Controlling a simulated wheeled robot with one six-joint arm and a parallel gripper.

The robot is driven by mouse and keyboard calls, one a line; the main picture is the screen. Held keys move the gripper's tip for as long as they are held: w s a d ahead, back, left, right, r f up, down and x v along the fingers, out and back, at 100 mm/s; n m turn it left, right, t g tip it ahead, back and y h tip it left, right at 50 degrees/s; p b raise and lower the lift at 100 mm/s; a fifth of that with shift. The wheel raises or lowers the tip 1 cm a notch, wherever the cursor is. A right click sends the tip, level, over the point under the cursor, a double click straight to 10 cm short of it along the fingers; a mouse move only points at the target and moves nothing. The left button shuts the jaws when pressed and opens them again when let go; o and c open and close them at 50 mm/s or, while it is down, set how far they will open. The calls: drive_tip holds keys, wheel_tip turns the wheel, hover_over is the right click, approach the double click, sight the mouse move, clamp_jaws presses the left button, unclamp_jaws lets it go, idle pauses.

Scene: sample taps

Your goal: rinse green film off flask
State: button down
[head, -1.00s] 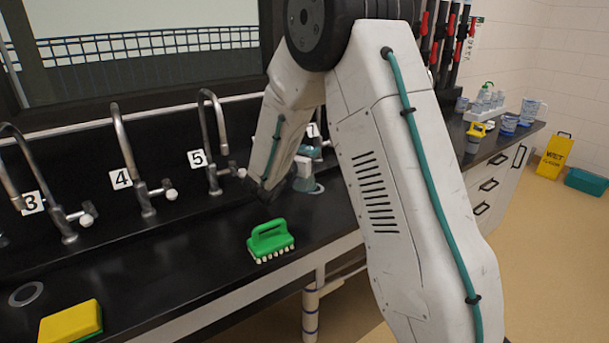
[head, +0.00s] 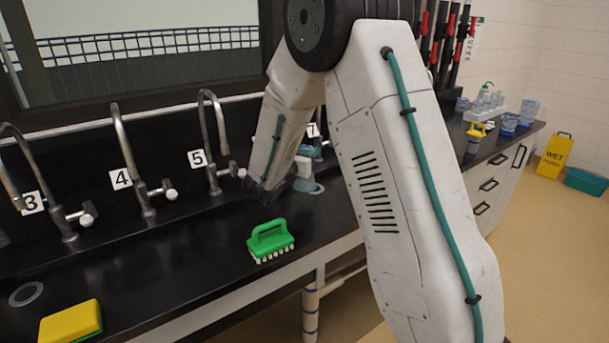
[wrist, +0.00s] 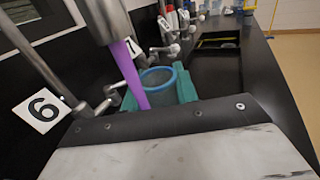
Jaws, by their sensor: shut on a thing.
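In the wrist view my gripper (wrist: 158,92) has teal jaws, shut on a greyish, see-through flask (wrist: 157,79) with a blue rim. A purple stream (wrist: 130,72) comes from the metal tap spout (wrist: 103,18) above and passes in front of the flask's near left side. I cannot tell whether it touches the flask. The lower flask is hidden behind my wrist, and no green film can be made out. In the head view my arm hides most of the gripper; a little teal (head: 310,151) shows near the sign 7.
Sign 6 (wrist: 42,110) stands left of the stream. Taps 3, 4 and 5 (head: 212,140) line the back of the black counter. A green brush (head: 270,241) and a yellow sponge (head: 70,322) lie toward the front.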

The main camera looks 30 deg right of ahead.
idle(0.3)
drive_tip(key=shift+w+d, duration=0.35)
drive_tip(key=shift+d, duration=0.05)
drive_tip(key=shift+s+a, duration=0.4)
drive_tip(key=shift+a, duration=0.05)
drive_tip(key=s+d, duration=0.5)
drive_tip(key=s, duration=0.1)
drive_tip(key=shift+d, duration=0.15)
idle(0.8)
idle(1.1)
drive_tip(key=s+d+r, duration=0.3)
drive_tip(key=r, duration=0.1)
drive_tip(key=shift+s+d, duration=0.15)
drive_tip(key=shift+s, duration=0.25)
idle(0.6)
